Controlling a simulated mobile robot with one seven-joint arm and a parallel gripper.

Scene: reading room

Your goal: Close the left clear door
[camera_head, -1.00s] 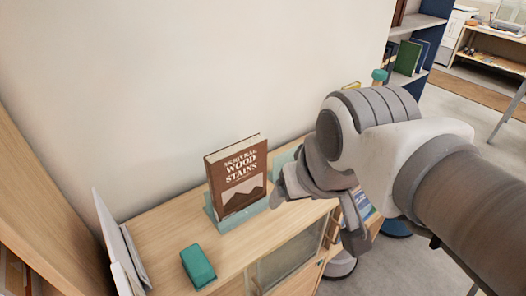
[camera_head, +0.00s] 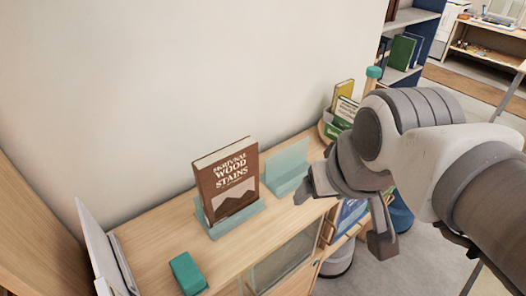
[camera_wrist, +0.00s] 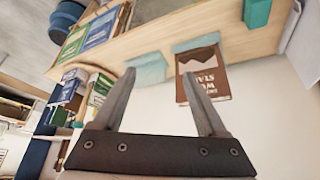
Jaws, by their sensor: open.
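A clear door panel (camera_head: 285,262) shows in the front of the light wood cabinet (camera_head: 150,242), low in the head view. Only its upper part is in frame, and I cannot tell whether it is the left door or how far it stands open. My gripper (camera_head: 343,217) is open and empty, to the right of the panel and above the cabinet's right end, apart from the door. In the wrist view the open fingers (camera_wrist: 158,75) point toward the cabinet top, with nothing between them. No clear door can be made out there.
A brown book (camera_head: 226,183) stands in a teal holder on the cabinet, beside an empty teal holder (camera_head: 287,168). A teal box (camera_head: 188,273) lies near the front edge. White upright panels (camera_head: 103,245) stand at left. Books (camera_head: 345,112) and a blue stool (camera_head: 400,212) are at right.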

